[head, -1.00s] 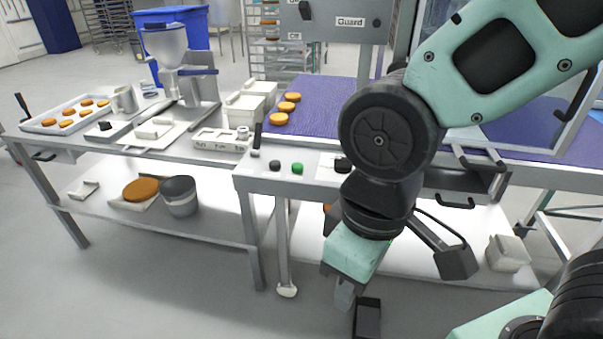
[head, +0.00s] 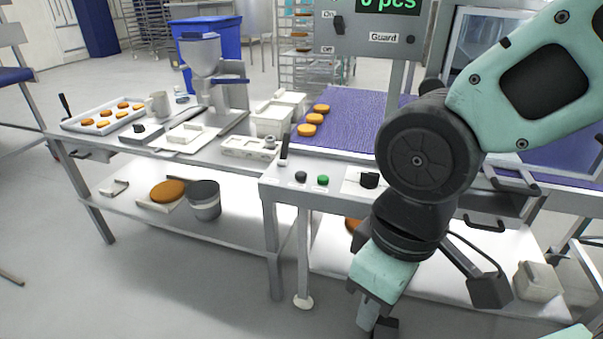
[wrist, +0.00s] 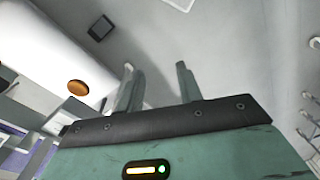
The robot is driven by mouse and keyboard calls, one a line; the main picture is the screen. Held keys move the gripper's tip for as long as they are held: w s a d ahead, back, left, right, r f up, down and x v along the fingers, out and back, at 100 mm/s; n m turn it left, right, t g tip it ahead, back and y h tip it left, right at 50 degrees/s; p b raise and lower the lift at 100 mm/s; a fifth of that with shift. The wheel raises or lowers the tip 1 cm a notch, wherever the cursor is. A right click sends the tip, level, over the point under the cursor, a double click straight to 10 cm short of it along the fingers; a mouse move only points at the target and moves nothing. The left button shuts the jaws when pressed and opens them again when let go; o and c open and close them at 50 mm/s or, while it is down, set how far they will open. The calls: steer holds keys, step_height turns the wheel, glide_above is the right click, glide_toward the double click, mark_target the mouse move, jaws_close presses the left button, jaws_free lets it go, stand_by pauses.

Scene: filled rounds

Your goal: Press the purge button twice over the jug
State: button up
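A small metal jug (head: 158,103) stands on the left table, right of the biscuit tray and left of the hopper machine (head: 205,70) with its blue lever. A green button (head: 323,180) and a dark button (head: 301,176) sit on the front of the conveyor table; a dark knob (head: 370,180) is to their right. I cannot tell which control is the purge button. My gripper (head: 375,318) hangs low in front of the conveyor table, far right of the jug. In the wrist view its two fingers (wrist: 157,80) are apart with nothing between them.
A white tray of biscuits (head: 72,126), white tubs (head: 272,122) and a labelled block (head: 248,147) occupy the left table. A grey bucket (head: 204,207) is on the lower shelf. A control box (head: 372,35) hangs above the purple belt (head: 350,105). The front floor is mostly clear.

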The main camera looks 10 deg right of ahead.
steer(key=shift+c, duration=0.4)
jaws_close()
stand_by(1.3)
